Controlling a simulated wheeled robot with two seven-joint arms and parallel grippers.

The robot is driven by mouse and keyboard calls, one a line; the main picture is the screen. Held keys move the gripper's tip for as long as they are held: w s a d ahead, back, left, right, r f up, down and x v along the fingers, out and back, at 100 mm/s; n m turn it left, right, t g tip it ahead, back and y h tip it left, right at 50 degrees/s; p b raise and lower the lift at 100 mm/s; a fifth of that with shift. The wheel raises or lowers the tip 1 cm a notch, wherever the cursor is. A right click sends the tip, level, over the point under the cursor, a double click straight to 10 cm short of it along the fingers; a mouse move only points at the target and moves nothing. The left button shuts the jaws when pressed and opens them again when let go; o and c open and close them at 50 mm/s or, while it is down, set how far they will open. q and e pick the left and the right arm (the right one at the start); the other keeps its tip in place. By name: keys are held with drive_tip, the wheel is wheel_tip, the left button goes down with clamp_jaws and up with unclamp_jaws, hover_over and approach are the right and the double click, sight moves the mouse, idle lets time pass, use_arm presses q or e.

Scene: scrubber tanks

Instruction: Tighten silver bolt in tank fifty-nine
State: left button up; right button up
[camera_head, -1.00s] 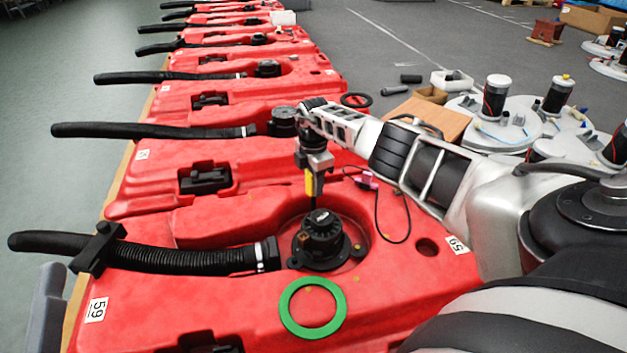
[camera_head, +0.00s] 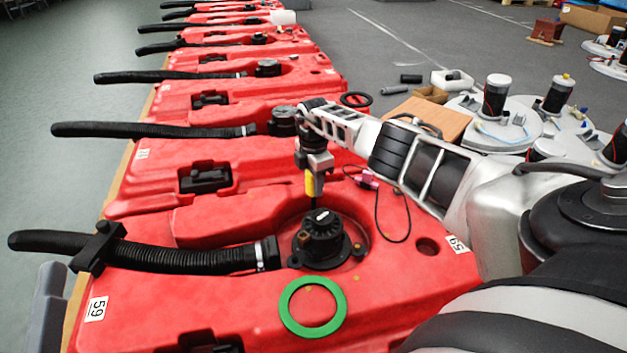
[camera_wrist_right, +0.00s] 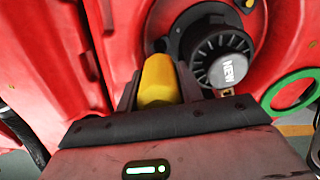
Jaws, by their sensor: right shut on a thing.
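Tank fifty-nine (camera_head: 395,290) is the red tank nearest me, with "59" labels. A black ribbed motor or cap (camera_head: 322,236) sits in its round recess; its top reads "NEW" in the right wrist view (camera_wrist_right: 228,70). My right gripper (camera_head: 314,185) points down above and slightly behind it, shut on a yellow-handled screwdriver (camera_head: 309,183). The yellow handle also shows between the fingers in the right wrist view (camera_wrist_right: 157,80). The dark shaft points down toward the black part's rear flange; its tip is hidden. I cannot make out a silver bolt. My left gripper is not in view.
A green ring (camera_head: 313,307) lies on the tank in front of the black part. A black ribbed hose (camera_head: 190,258) runs left from it. A thin black cable loop (camera_head: 408,225) lies right. More red tanks stand behind.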

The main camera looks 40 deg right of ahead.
drive_tip(key=shift+s+f, duration=0.1)
drive_tip(key=shift+f, duration=0.1)
idle(0.3)
drive_tip(key=shift+r, duration=0.1)
wheel_tip(320, 180, up, 5)
drive_tip(key=p, duration=0.5)
drive_tip(key=shift+r, duration=0.1)
